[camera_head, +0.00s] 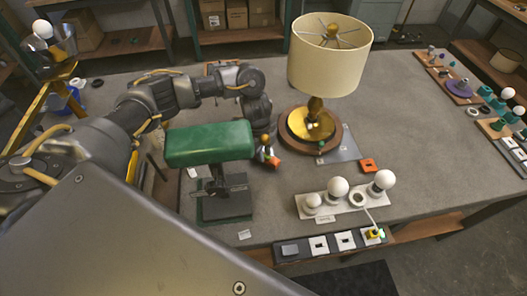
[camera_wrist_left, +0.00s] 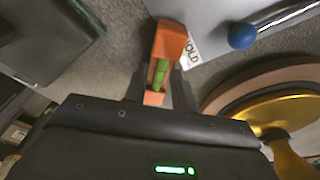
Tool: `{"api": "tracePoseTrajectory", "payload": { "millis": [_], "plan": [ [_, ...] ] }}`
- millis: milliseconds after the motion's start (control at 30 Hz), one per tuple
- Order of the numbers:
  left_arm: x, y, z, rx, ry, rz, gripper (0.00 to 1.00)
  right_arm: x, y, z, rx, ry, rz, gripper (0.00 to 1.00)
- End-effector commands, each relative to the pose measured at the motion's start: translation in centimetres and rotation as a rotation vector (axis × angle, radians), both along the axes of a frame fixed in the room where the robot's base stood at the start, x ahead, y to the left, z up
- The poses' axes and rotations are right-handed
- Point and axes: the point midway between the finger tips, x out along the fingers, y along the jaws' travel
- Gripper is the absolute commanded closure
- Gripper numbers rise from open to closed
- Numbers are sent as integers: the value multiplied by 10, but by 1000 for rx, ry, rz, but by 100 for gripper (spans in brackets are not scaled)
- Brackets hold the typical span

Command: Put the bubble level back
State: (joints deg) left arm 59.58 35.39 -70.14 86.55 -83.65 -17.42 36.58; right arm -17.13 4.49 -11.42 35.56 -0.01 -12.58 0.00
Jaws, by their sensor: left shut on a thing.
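The bubble level (camera_wrist_left: 168,45) is an orange block with a green vial. In the left wrist view it stands between the fingers of my left gripper (camera_wrist_left: 160,92), which is shut on it. In the head view my left gripper (camera_head: 265,153) is between the green-shaded lamp and the tall lamp, low over the table; a bit of the orange level (camera_head: 273,162) shows below it. My right gripper is in neither view.
The green-shaded lamp (camera_head: 210,143) stands close on the left, and the tall cream-shaded lamp (camera_head: 330,60) on the right. A grey plate (camera_head: 343,150) and a small orange piece (camera_head: 369,165) lie nearby. A bulb board (camera_head: 325,207) is in front.

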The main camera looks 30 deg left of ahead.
Motion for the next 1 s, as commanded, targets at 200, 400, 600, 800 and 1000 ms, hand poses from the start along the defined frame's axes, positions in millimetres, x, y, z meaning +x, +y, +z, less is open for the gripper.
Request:
{"api": "tracePoseTrajectory", "payload": {
  "millis": [200, 400, 600, 800, 1000],
  "plan": [
    [0, 0, -5, 0, 0, 0, 100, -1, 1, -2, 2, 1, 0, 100],
    [0, 0, -8, 0, 0, -1, 66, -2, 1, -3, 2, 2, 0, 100],
    [0, 0, -7, 0, 0, 0, 52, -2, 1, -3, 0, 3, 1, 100],
    [0, 0, -6, 0, 0, 0, 52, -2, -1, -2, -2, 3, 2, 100],
    [2, 3, 18, 2, -6, -2, 52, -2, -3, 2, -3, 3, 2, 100]
  ]
}}
